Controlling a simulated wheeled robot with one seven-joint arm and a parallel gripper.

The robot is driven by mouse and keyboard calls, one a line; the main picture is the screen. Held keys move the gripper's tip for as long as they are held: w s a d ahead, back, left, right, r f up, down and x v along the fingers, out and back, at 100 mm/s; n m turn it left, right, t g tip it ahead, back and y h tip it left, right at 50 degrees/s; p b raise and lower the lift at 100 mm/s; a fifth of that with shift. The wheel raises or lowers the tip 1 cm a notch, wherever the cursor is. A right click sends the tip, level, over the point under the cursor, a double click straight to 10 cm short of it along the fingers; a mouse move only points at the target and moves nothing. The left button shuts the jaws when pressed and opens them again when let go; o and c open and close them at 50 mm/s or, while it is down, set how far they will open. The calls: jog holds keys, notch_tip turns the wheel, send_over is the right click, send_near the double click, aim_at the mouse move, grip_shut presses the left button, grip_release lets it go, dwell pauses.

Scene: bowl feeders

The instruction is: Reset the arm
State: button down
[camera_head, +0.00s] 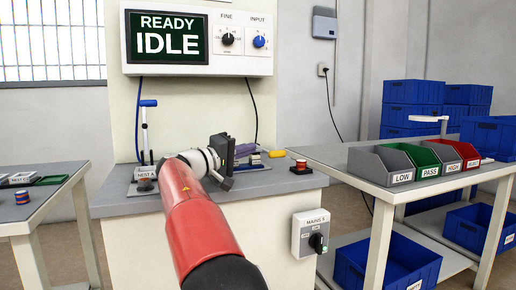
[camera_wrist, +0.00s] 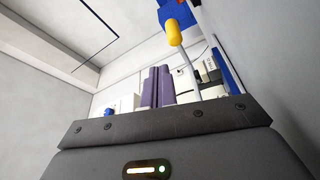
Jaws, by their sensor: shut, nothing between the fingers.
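My red arm reaches forward from the bottom of the head view to the middle bench (camera_head: 115,203). My gripper (camera_head: 247,149) has a dark body and purple fingers and points away, to the right, above the back of the bench. In the wrist view its purple fingers (camera_wrist: 158,84) stand side by side, closed together with nothing between them. The arm and gripper hide part of the bench top behind them.
A nest block (camera_head: 145,172) and blue-handled lever (camera_head: 148,104) stand left of my arm. A yellow handle (camera_head: 277,154) and red button (camera_head: 300,166) are right of my gripper. A panel (camera_head: 197,80) reads READY IDLE. Sorting bins (camera_head: 402,177) stand on the right table.

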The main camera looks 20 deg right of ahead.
jog(key=shift+v, duration=0.9)
